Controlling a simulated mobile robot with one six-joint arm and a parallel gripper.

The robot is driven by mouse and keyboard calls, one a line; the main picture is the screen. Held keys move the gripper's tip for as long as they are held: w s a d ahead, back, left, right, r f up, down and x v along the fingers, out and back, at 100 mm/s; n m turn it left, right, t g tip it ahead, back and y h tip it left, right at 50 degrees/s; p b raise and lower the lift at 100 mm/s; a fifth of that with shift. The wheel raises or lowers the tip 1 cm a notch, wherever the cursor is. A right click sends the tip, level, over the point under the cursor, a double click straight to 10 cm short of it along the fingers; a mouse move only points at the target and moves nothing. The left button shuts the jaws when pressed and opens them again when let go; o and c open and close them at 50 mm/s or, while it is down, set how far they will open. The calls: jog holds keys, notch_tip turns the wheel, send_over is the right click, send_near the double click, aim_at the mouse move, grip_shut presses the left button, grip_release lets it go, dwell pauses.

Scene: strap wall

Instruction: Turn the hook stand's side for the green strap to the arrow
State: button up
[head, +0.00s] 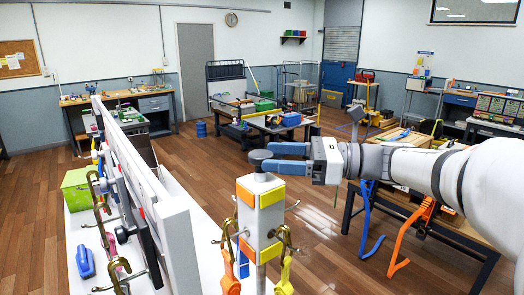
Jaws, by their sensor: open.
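The hook stand (260,222) is a pale upright block with a dark round knob (260,156) on top. Its left visible face has orange patches and its right visible face has yellow patches. Brass hooks stick out, with an orange strap (231,284) below the left one and a yellow strap (285,278) below the right one. A bit of blue shows between them. I see no green side on the stand, and I cannot make out the arrow. My gripper (272,157) is open, its blue fingers reaching level from the right to the knob. I cannot tell whether they touch it.
A white wall panel (172,222) with brass hooks stands left of the stand. Beyond it are a green box (75,187) and a blue object (86,261) on a white surface. A workbench with blue and orange straps (408,240) hanging from it stands right, beneath my arm.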

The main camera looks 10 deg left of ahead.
aim_at(261, 153)
jog(key=a, duration=0.2)
jog(key=shift+w+a, duration=0.15)
jog(key=shift+a, duration=0.2)
jog(key=shift+s+a+f+p, duration=0.1)
jog(key=shift+s+a+p, duration=0.15)
jog(key=shift+a, duration=0.35)
jog(key=shift+w, duration=0.1)
jog(key=c, duration=1.3)
jog(key=shift+w, duration=0.1)
